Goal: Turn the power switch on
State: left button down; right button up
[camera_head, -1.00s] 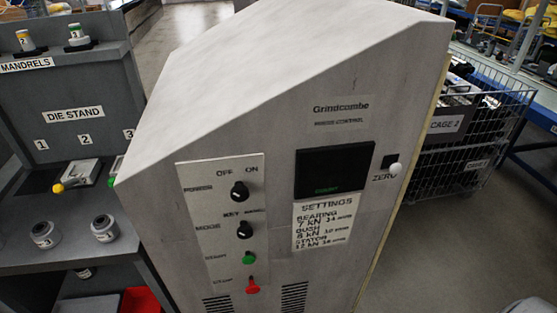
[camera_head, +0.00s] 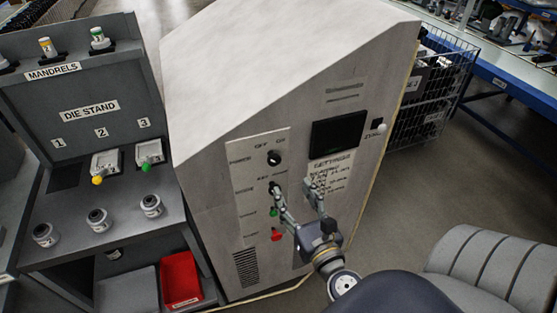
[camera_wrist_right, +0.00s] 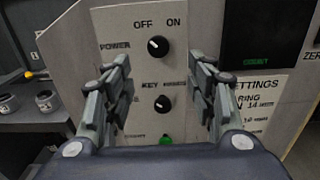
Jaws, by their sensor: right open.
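The power switch (camera_head: 274,158) is a black round knob at the top of the pale switch plate on the grey press control cabinet. In the right wrist view the power switch (camera_wrist_right: 158,46) has its white mark pointing up and left, toward OFF. My right gripper (camera_head: 296,185) is open and empty in front of the panel, below and to the right of the knob in the head view. In the wrist view its fingers (camera_wrist_right: 160,68) stand left and right of the knob column, with the power knob above and between the tips. My left gripper is not in view.
Below are the mode knob (camera_wrist_right: 163,104), a green button (camera_head: 273,212) and a red button (camera_head: 277,235). A dark display (camera_head: 338,132) and white zero button (camera_head: 378,124) lie right. The die stand (camera_head: 100,135) is at left; a grey chair (camera_head: 490,265) is lower right.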

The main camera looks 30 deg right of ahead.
aim_at(275, 162)
jog(key=p+x, duration=0.3)
jog(key=x, duration=0.6)
jog(key=shift+w+a+r, duration=0.1)
jog(key=shift+w+r, duration=0.05)
jog(key=shift+w, duration=0.6)
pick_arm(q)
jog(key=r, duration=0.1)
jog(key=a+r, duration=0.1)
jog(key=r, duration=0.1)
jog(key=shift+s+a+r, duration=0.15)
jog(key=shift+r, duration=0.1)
pick_arm(e)
jog(key=c, duration=1.1)
